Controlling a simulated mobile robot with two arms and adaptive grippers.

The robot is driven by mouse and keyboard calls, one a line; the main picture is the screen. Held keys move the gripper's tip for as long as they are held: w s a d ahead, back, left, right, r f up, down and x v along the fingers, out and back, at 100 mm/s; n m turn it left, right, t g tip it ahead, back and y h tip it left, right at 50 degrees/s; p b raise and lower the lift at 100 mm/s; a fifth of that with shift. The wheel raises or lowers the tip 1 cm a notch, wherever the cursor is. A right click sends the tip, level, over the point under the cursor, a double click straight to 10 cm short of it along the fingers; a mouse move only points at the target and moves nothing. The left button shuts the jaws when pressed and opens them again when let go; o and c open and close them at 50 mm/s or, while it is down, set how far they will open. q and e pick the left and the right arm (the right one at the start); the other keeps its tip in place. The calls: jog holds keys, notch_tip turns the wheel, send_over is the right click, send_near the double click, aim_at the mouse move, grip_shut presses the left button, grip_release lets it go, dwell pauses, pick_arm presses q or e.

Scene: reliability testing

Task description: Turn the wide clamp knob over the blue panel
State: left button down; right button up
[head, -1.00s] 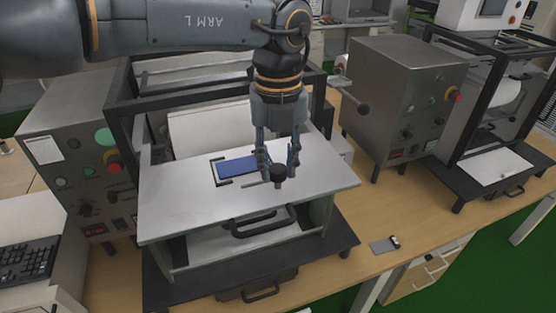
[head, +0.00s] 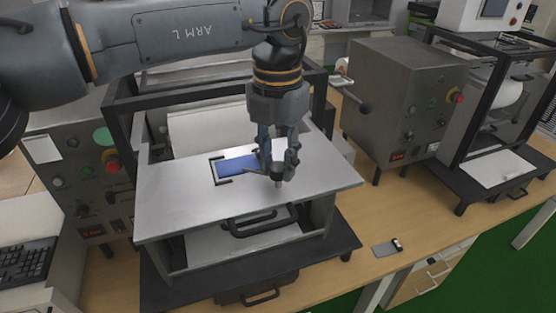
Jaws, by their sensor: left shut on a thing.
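The blue panel (head: 236,167) lies flat in a dark corner bracket on the metal plate (head: 180,208) of the test rig. The dark clamp knob (head: 277,177) stands at the right of the panel, with a thin clamp bar reaching toward the panel. My left gripper (head: 277,172) points down from above and is shut on the knob, its fingers on either side. The fingers hide most of the knob. My right gripper is not in the head view.
A black handle (head: 262,220) sits on the plate's front edge. The rig's dark frame (head: 125,115) rises behind the plate. A grey control box (head: 400,100) stands to the right. A small phone-like item (head: 388,247) lies on the wooden bench (head: 420,205).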

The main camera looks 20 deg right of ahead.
aim_at(278, 166)
pick_arm(q)
jog(key=m, duration=0.5)
jog(key=shift+m, duration=0.3)
jog(key=m, duration=0.4)
jog(key=shift+w+m+p, duration=0.1)
jog(key=shift+m+p, duration=0.2)
jog(key=shift+m, duration=0.1)
jog(key=c, duration=1)
grip_release()
notch_tip(278, 166, up, 12)
jog(key=shift+f, duration=0.1)
